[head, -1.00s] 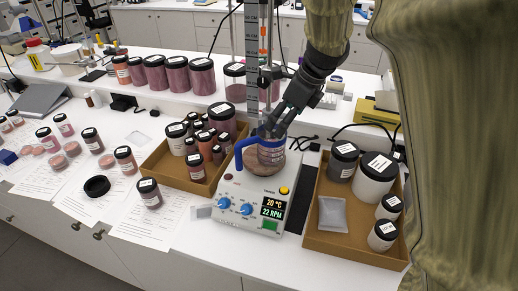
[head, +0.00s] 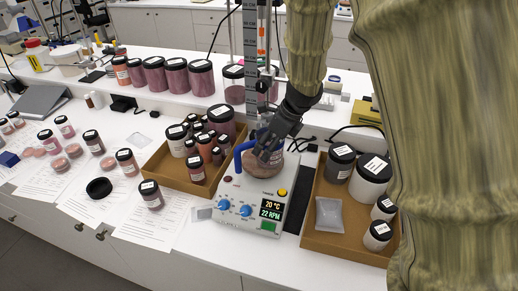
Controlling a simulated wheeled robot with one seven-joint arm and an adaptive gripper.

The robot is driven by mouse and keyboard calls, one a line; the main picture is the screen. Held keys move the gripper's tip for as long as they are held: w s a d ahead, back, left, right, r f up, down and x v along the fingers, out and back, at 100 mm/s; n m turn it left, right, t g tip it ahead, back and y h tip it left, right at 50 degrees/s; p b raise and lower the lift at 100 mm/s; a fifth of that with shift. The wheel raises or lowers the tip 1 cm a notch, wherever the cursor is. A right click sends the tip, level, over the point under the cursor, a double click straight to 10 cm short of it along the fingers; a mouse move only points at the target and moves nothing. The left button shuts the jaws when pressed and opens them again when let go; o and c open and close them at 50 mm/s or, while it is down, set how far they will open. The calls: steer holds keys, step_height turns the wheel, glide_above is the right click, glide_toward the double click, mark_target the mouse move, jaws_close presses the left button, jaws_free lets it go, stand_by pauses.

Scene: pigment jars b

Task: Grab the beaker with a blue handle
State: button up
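The beaker (head: 254,160) stands on the round top of a white hotplate stirrer (head: 232,192) in the head view. Its blue handle (head: 239,153) sticks out on the left side. My gripper (head: 266,154) points down at the beaker, with its dark fingers at the upper part and rim. The fingers hide much of the beaker. I cannot tell whether they are closed on it or only beside it.
A brown tray of jars (head: 168,172) stands close on the left. Another brown tray (head: 318,242) with jars and a grey packet stands on the right. A stand with a vertical rod (head: 250,50) rises just behind the beaker. Loose jars and papers cover the left bench.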

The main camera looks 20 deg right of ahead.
steer(key=shift+f, duration=0.2)
steer(key=shift+c, duration=0.2)
steer(key=c, duration=1.3)
steer(key=shift+c, duration=0.2)
